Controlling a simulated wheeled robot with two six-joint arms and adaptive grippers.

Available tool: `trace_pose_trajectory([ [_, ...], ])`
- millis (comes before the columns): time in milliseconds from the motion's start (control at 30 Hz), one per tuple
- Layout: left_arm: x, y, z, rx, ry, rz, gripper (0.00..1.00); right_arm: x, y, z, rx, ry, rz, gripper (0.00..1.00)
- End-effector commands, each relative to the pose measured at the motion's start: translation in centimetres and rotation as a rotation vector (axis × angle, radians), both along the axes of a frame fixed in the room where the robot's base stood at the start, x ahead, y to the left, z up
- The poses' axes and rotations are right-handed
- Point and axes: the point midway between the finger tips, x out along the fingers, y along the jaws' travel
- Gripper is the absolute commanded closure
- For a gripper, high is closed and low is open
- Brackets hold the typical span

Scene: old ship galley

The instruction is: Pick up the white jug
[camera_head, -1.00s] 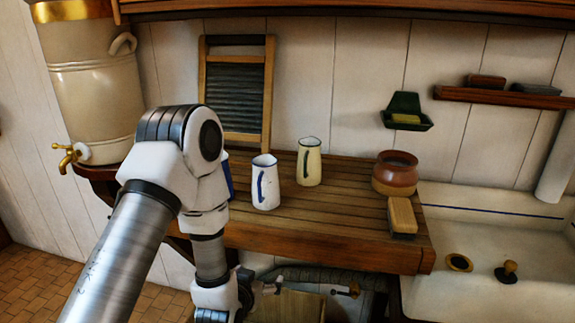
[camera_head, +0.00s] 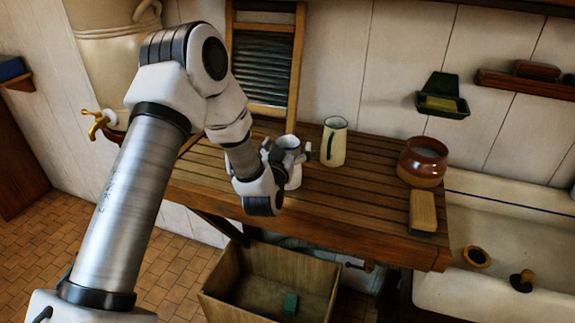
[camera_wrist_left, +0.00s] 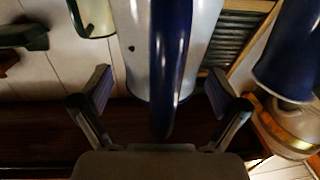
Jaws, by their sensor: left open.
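The white jug (camera_head: 293,177) stands upright on the slatted wooden counter, partly hidden behind my left gripper (camera_head: 290,157) in the head view. In the left wrist view the white jug (camera_wrist_left: 203,35) fills the upper middle, its dark blue handle (camera_wrist_left: 170,60) towards the camera. The left gripper (camera_wrist_left: 159,85) is open, with one finger on each side of the jug and handle. I cannot tell whether the fingers touch it. My right gripper is not in view.
A cream jug (camera_head: 333,142) stands just right of the white jug. A dark blue vessel (camera_wrist_left: 287,55) is close on the other side. A brown pot (camera_head: 422,165) and a brush (camera_head: 422,211) lie further right, before the sink (camera_head: 500,225). An open crate (camera_head: 225,275) is below.

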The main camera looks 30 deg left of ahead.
Motion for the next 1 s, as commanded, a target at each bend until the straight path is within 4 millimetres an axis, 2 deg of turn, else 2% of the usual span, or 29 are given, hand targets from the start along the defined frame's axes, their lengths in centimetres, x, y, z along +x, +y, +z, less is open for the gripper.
trace_pose_trajectory([
  [33,0.0,0.0,0.0,0.000,0.000,0.000,0.13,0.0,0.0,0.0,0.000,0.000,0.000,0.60],
  [167,0.0,0.0,0.0,0.000,0.000,0.000,0.59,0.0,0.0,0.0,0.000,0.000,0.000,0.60],
  [200,0.0,0.0,0.0,0.000,0.000,0.000,0.73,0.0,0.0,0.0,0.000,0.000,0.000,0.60],
  [267,0.0,0.0,0.0,0.000,0.000,0.000,0.94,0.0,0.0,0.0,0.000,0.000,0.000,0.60],
  [300,0.0,0.0,0.1,0.001,-0.002,0.000,1.00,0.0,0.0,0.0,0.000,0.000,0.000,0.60],
  [667,0.0,0.0,0.2,0.001,-0.002,0.000,1.00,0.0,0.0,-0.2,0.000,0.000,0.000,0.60],
  [1000,0.0,0.0,2.4,0.001,-0.005,0.000,1.00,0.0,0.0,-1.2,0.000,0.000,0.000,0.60],
])
